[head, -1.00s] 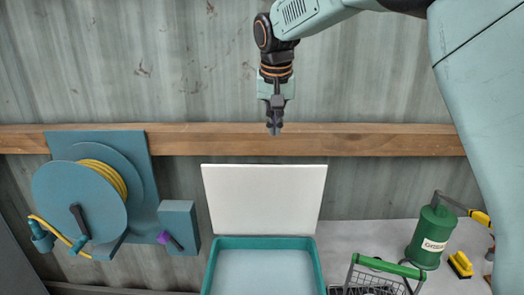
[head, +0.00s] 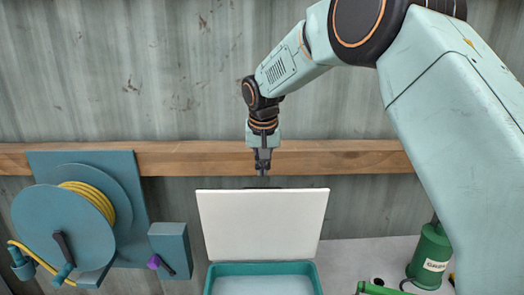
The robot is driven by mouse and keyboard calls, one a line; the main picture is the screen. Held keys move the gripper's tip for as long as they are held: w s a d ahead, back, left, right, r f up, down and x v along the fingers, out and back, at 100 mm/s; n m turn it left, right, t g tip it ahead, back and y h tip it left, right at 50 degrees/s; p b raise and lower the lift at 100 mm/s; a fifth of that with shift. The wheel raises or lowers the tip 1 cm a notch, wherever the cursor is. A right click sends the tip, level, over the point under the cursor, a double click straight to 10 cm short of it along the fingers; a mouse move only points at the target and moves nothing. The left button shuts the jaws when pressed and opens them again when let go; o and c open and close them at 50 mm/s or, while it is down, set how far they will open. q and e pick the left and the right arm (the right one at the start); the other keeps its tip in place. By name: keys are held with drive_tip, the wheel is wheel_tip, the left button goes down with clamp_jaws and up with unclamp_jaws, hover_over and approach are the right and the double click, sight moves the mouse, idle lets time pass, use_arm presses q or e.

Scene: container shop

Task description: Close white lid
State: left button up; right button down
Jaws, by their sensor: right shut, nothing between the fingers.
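The white lid (head: 263,224) stands raised, tilted up at the back of a teal box (head: 262,268). The box is open and its inside looks pale and empty; its front is cut off by the picture's lower edge. My right gripper (head: 262,172) points down just above the lid's top edge, near its middle. Its fingers are shut and empty. In the picture the tips end a little above the edge; I cannot tell whether they are in front of or behind it. My left gripper is not in view.
A teal hose reel (head: 65,230) with yellow hose is at the left, with a small teal box (head: 170,250) and purple knob beside it. A wooden beam (head: 200,158) crosses the wall. A green canister (head: 430,257) stands at the right, near a green basket handle (head: 378,288).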

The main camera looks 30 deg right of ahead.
drive_tip(key=shift+s+a+f+p, duration=0.1)
drive_tip(key=shift+s+a+f, duration=0.2)
drive_tip(key=shift+s, duration=0.25)
drive_tip(key=shift+s+a+f+p, duration=0.15)
drive_tip(key=shift+s+a+f, duration=0.1)
drive_tip(key=shift+s, duration=0.35)
drive_tip(key=shift+s+a+f+p, duration=0.1)
drive_tip(key=shift+s+a+f, duration=0.2)
drive_tip(key=shift+s, duration=0.25)
